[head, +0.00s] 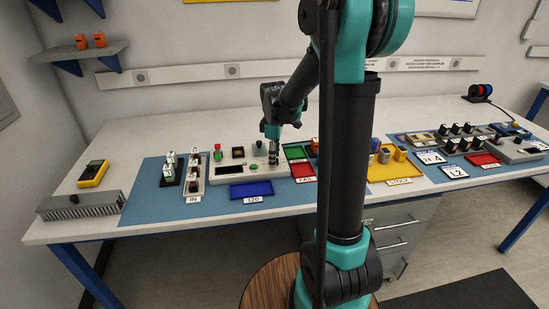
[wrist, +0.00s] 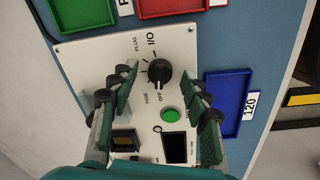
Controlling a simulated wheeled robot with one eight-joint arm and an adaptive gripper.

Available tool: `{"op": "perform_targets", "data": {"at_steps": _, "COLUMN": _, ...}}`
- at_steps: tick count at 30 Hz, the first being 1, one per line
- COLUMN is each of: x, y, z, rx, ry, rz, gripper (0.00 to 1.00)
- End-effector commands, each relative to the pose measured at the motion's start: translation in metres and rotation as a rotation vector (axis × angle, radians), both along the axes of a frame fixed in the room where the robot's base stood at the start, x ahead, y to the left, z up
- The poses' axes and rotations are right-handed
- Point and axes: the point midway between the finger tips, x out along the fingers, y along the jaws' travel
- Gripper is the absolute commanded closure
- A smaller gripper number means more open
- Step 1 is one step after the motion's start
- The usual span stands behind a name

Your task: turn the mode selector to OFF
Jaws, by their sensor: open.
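The mode selector is a round black knob (wrist: 155,74) on a light panel (wrist: 185,45), seen in the wrist view. Printed marks around it read PLUG, I/O, FUSE and OFF, with OFF on its lower side in the picture. I cannot tell clearly which mark the knob points to. My gripper (wrist: 158,78) is open, one finger on each side of the knob, with gaps on both sides. In the head view my gripper (head: 273,158) points down over the right part of the panel (head: 218,174).
A green button (wrist: 171,114), a dark display (wrist: 175,146) and a socket (wrist: 125,140) share the panel. Green (wrist: 80,10) and red (wrist: 170,5) trays and a blue tray (wrist: 228,105) lie close by. A yellow tray (head: 405,170) sits further right.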

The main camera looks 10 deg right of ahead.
Motion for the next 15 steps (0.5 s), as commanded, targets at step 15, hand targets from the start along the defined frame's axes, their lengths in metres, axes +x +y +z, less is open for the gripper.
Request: {"op": "perform_targets", "data": {"at_steps": 15, "x": -0.006, "y": 0.002, "z": 0.090, "rx": 0.000, "ry": 0.000, "rz": 0.001, "gripper": 0.53}}
